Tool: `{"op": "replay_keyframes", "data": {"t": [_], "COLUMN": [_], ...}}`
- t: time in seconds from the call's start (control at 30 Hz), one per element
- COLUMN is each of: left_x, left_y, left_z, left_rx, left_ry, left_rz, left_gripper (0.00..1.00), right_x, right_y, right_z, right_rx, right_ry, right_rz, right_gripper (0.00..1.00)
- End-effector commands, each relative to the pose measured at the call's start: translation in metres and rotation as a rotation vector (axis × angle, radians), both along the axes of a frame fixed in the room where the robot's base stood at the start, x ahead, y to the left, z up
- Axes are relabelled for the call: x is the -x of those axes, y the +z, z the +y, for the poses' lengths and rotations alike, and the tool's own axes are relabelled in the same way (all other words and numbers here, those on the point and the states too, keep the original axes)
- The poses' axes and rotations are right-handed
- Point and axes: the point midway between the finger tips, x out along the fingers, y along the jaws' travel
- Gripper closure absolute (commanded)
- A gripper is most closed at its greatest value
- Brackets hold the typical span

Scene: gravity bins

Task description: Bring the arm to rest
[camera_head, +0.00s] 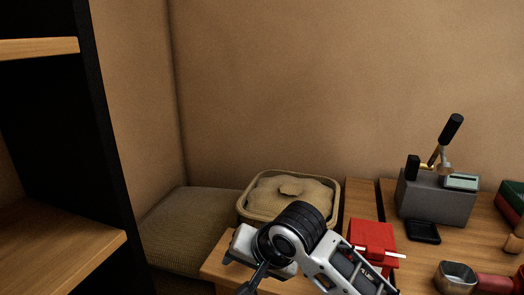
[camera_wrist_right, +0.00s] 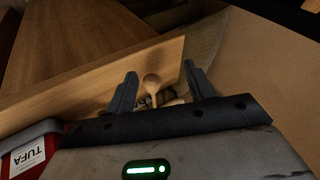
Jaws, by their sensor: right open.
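My right arm comes in from the bottom right in the head view, over the front of the wooden table. My right gripper (camera_head: 252,284) points down and to the lower left, partly cut off by the bottom edge. In the right wrist view the two dark fingers of my right gripper (camera_wrist_right: 160,82) stand apart with nothing held between them. A spoon-shaped wooden thing (camera_wrist_right: 152,82) shows beyond the fingers, with small dim objects around it. My left gripper is in neither view.
A tan basket (camera_head: 247,218) with a lumpy beige filling stands behind my wrist. A red box (camera_head: 372,232) sits close right of my forearm. A grey machine (camera_head: 435,203) with a lever, a black tray (camera_head: 423,231) and a metal cup (camera_head: 456,277) are farther right. Shelves (camera_head: 60,245) stand left.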

Motion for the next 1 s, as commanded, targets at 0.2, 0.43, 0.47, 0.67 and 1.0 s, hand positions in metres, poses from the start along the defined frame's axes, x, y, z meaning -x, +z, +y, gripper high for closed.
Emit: {"op": "replay_keyframes", "data": {"t": [0.2,0.43,0.47,0.67,1.0], "left_x": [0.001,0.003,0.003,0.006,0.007], "left_y": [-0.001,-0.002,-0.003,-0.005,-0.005], "left_z": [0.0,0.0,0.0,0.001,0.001], "left_rx": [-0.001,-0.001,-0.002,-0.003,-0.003], "left_ry": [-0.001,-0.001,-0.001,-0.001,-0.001], "left_rz": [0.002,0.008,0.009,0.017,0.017], "left_gripper": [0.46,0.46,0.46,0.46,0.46], "right_x": [0.029,0.087,0.097,0.157,0.182], "right_y": [-0.087,-0.163,-0.171,-0.201,-0.207], "right_z": [-0.023,-0.091,-0.101,-0.157,-0.179], "right_rx": [-0.108,0.031,0.066,0.294,0.404], "right_ry": [0.06,0.066,0.071,0.134,0.184], "right_rz": [-0.154,-0.369,-0.392,-0.509,-0.556], "right_gripper": [0.47,0.47,0.47,0.47,0.47]}}
